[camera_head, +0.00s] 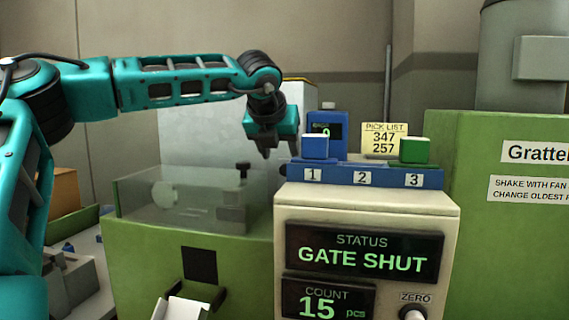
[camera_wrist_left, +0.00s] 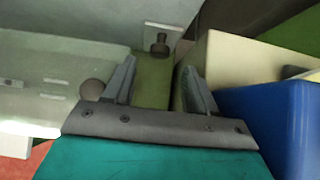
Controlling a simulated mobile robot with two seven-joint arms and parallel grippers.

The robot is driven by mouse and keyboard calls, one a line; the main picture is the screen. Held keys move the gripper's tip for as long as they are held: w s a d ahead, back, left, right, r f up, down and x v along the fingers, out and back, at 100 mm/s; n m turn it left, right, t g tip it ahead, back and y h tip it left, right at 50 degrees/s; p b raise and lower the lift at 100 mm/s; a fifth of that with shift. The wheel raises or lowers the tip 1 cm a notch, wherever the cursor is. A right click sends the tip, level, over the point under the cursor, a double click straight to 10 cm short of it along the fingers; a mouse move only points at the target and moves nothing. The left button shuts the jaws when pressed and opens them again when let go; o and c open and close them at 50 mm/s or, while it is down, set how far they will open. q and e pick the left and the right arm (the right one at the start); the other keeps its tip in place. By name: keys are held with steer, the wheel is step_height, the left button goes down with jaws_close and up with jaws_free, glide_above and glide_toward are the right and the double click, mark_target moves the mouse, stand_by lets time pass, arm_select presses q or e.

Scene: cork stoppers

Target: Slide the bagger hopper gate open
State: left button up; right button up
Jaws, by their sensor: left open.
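The bagger hopper is a green body with clear walls (camera_head: 185,205) at centre left in the head view. A small dark knob (camera_head: 243,168) stands at its back right corner; I cannot tell for sure that it is the gate's handle. My left gripper (camera_head: 278,150) points down, open and empty, right of this knob and beside the blue rack. In the left wrist view, a dark knob on a pale plate (camera_wrist_left: 160,45) lies beyond the open fingers (camera_wrist_left: 158,78), apart from them. A round brown knob (camera_wrist_left: 92,90) shows by the left finger. The status display (camera_head: 363,252) reads GATE SHUT.
A cream console (camera_head: 455,215) stands right of the hopper. On it a blue numbered rack (camera_head: 337,177) carries a blue block (camera_head: 315,147) and a green block (camera_head: 414,150), close to my gripper. A yellow pick list (camera_head: 384,138) stands behind. A green machine (camera_head: 480,240) fills the right.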

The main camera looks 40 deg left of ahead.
mark_target(285, 166)
arm_select(q)
steer(key=shift+p+x, duration=0.35)
steer(key=shift+x, duration=2.65)
steer(key=shift+c, duration=0.4)
jaws_close()
